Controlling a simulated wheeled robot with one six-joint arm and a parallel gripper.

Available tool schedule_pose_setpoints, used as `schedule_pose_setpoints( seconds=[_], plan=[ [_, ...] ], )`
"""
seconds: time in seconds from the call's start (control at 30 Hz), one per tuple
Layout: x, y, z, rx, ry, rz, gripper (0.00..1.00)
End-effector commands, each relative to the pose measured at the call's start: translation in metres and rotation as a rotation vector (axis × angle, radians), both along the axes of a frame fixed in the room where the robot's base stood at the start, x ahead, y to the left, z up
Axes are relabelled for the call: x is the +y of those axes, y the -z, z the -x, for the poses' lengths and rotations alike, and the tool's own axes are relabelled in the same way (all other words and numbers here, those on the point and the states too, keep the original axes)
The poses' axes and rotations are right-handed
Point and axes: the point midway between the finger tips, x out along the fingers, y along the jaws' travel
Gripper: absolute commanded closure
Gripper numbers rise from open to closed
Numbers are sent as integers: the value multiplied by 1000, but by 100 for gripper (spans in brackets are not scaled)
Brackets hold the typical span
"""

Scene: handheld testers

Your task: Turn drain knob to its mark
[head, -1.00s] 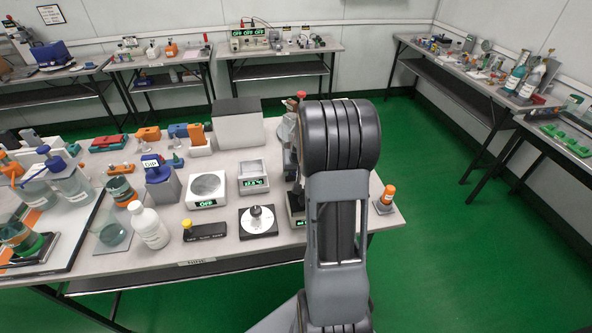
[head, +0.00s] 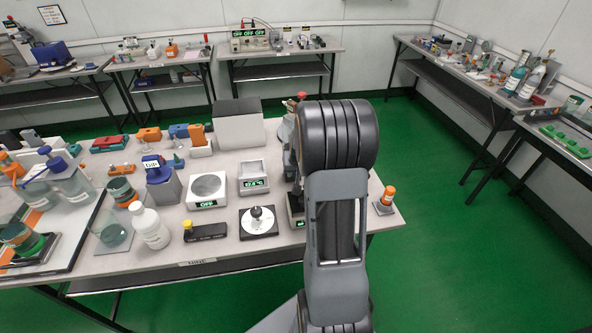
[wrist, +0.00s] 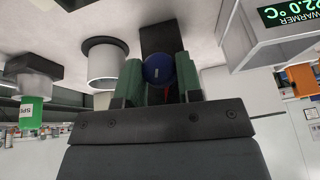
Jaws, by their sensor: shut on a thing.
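In the wrist view, a round blue knob (wrist: 157,69) with a small pale mark on its face sits in front of a dark block (wrist: 160,38). I take it to be the drain knob. A bit of red shows beside it, low between the fingers. My gripper (wrist: 159,79) has its green-padded fingers on both sides of the knob and is shut on it. The mark that the knob is turned to cannot be made out. In the head view my arm hides the gripper and the knob.
The wrist view shows a white cylinder (wrist: 102,64) close by on the left and a warmer with a lit display (wrist: 288,14) at upper right. In the head view, an orange-capped bottle (head: 386,197) stands right of my arm. A dial on a dark base (head: 259,220) stands left of it.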

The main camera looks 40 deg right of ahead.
Motion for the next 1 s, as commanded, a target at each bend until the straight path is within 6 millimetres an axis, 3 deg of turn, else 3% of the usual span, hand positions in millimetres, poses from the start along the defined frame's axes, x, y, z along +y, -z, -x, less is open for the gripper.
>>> schedule_pose_setpoints(
  seconds=[0.5, 0.97, 1.0],
  plan=[
    [4, 6, -1, 99, -8, 194, 90],
    [3, 1, 0, 112, 0, 223, 90],
    [3, 1, 0, 112, 0, 223, 64]
  ],
)
